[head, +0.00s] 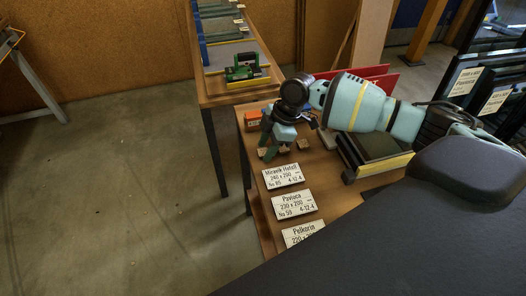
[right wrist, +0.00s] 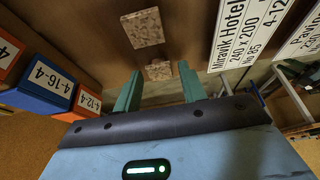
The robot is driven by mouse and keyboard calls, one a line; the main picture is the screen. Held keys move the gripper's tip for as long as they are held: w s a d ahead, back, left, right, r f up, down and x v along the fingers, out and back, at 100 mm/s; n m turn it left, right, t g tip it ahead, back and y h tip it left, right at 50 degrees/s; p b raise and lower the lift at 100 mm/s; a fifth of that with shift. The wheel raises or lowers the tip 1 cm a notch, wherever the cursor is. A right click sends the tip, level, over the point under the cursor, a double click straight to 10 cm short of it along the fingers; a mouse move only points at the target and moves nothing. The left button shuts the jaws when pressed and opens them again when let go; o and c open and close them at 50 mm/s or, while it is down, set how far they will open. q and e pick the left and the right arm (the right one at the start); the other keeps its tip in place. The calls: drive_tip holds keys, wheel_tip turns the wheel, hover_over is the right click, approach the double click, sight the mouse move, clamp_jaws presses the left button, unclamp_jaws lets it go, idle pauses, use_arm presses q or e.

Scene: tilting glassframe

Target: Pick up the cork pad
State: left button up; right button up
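Small square cork pads lie on the wooden table; one cork pad (head: 305,144) shows right of my right gripper (head: 268,149) in the head view. In the right wrist view, one speckled cork pad (right wrist: 158,71) appears between the two green fingers of my right gripper (right wrist: 160,72), and another cork pad (right wrist: 143,28) lies beyond it. The fingers are apart, with the gap visible. They point down at the row of pads; I cannot tell whether they touch one. My left gripper is not in view.
White label cards, such as the Miravik Hotell card (head: 283,176), lie in front of the pads. Orange and blue numbered blocks (right wrist: 40,88) stand close beside the gripper. A dark stack with a yellow edge (head: 376,156) and red panels (head: 380,78) are to the right.

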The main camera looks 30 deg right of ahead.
drive_tip(key=c, duration=0.8)
drive_tip(key=shift+r, duration=0.2)
drive_tip(key=shift+r, duration=0.15)
wheel_tip(320, 180, up, 4)
drive_tip(key=shift+f, duration=0.15)
drive_tip(key=s, duration=1)
drive_tip(key=s+r, duration=0.1)
drive_tip(key=s, duration=0.5)
drive_tip(key=shift+r, duration=0.1)
